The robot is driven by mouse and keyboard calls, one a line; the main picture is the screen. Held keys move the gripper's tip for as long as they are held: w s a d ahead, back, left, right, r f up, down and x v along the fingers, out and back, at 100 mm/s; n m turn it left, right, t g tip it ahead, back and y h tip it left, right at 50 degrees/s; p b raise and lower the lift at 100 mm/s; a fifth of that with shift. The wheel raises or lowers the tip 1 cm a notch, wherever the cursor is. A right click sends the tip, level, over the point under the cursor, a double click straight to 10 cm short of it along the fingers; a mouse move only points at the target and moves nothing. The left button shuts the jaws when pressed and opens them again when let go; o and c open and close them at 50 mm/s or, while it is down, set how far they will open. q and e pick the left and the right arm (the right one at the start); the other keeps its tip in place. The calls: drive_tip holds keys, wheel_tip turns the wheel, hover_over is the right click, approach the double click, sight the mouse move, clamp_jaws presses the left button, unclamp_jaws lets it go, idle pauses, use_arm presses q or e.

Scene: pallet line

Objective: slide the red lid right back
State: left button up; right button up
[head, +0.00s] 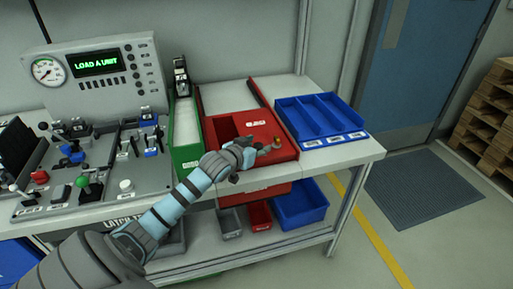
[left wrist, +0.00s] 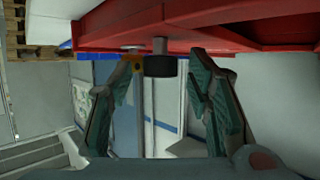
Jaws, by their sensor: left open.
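The red lid (head: 262,132) covers the right part of a red bin (head: 207,134) on the bench, and a dark opening shows at the left. My left gripper (head: 262,152) is at the front of the lid, by a small knob. In the left wrist view, my left gripper (left wrist: 164,68) is open, with its fingers on either side of a dark knob (left wrist: 160,67) on a short metal stem. The knob is between the fingers, and I see no clear contact. Red surfaces fill the top of that view. My right gripper is not in view.
A green bin (head: 185,155) stands left of the red bin, and a blue divided tray (head: 318,118) stands right of it. A control panel (head: 105,80) is at the left. A lower shelf holds several small bins. Bare bench top lies behind the red bin.

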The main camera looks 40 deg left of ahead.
use_arm(q)
clamp_jaws()
drive_tip(key=shift+w+a+b, duration=0.35)
drive_tip(key=shift+w+a, duration=0.4)
drive_tip(key=shift+a, duration=0.25)
drive_tip(key=shift+w+a+b, duration=0.3)
drive_tip(key=shift+w+a, duration=0.4)
drive_tip(key=shift+a, duration=0.3)
unclamp_jaws()
drive_tip(key=v, duration=0.7)
drive_tip(key=shift+s, duration=0.25)
